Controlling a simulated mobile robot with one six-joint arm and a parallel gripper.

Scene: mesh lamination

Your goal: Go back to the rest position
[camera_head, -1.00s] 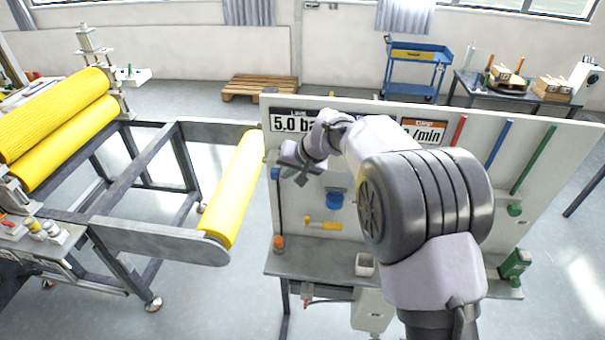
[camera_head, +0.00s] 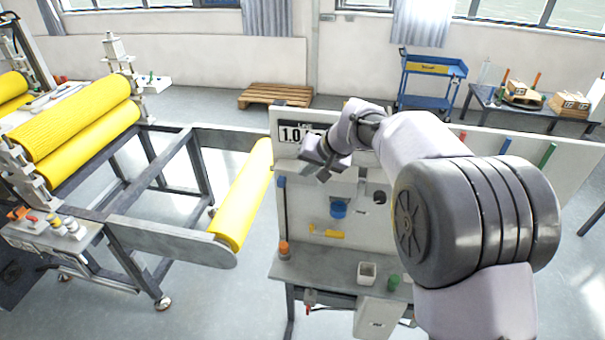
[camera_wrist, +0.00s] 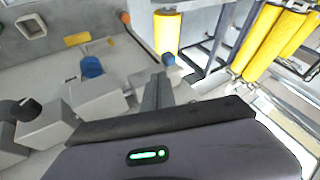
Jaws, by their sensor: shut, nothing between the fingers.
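My gripper (camera_head: 315,170) is in front of the upper left part of the white control panel (camera_head: 300,215) in the head view, just below the display sign (camera_head: 297,132), which reads "1.0" before my arm covers the rest. In the wrist view my gripper (camera_wrist: 157,88) points toward the panel's left edge, fingers together with nothing between them. A blue knob (camera_wrist: 92,67) and a blue button (camera_wrist: 168,59) show beyond it. My arm hides much of the panel's upper right.
A yellow roller (camera_head: 243,195) on a grey frame stands left of the panel. A small white cup (camera_head: 367,273) and a green object (camera_head: 393,282) are on the panel's shelf (camera_head: 330,268). A wooden pallet (camera_head: 275,95) and a blue cart (camera_head: 432,80) stand behind.

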